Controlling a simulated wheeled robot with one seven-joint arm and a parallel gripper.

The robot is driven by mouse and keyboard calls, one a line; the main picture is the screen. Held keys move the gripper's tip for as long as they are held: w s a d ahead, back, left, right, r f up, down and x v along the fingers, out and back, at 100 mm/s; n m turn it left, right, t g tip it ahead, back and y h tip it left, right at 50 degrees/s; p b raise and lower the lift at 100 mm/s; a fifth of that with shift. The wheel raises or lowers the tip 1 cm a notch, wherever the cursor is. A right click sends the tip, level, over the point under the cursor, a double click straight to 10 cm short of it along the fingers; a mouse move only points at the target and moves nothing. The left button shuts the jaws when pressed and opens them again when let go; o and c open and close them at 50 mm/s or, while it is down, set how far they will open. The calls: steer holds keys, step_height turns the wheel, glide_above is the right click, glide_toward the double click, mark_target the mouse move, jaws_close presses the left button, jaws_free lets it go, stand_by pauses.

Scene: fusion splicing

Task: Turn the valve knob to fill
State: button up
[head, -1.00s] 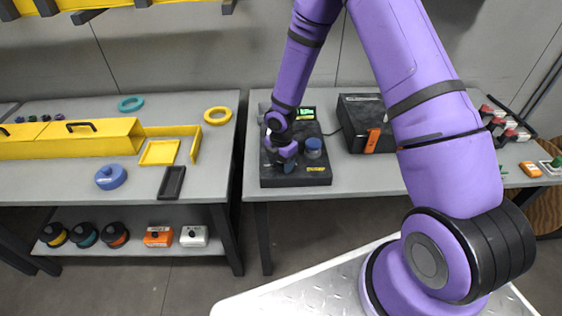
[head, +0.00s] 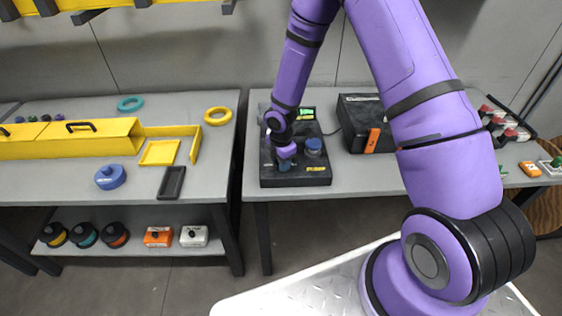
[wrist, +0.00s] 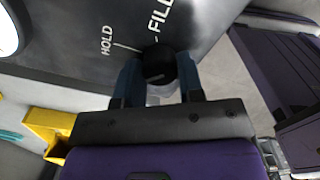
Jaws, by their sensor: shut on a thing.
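The valve knob (wrist: 158,66) is black and round in the wrist view, on a dark panel with white HOLD and FILL labels and tick marks. My gripper (wrist: 157,80) has its two blue-grey fingers closed on the knob from both sides. The knob's pointer is not clear to me. In the head view, my gripper (head: 285,163) is low over the left front of the black device (head: 318,178). The knob is hidden there behind my wrist. A blue-topped round part (head: 313,147) stands on the device just right of my gripper.
A black case (head: 362,108) with an orange latch stands right of the device. Red-topped items (head: 497,112) are at the far right. The left bench holds a yellow box (head: 70,138), a blue disc (head: 110,177) and a black tray (head: 171,182). A gap separates the benches.

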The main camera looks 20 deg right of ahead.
steer(key=m, duration=0.5)
steer(key=shift+m, duration=0.3)
steer(key=m, duration=1)
steer(key=shift+m, duration=0.4)
steer(key=m, duration=0.4)
steer(key=shift+m, duration=0.4)
steer(key=o, duration=0.9)
steer(key=shift+o, duration=0.2)
step_height(320, 180, up, 11)
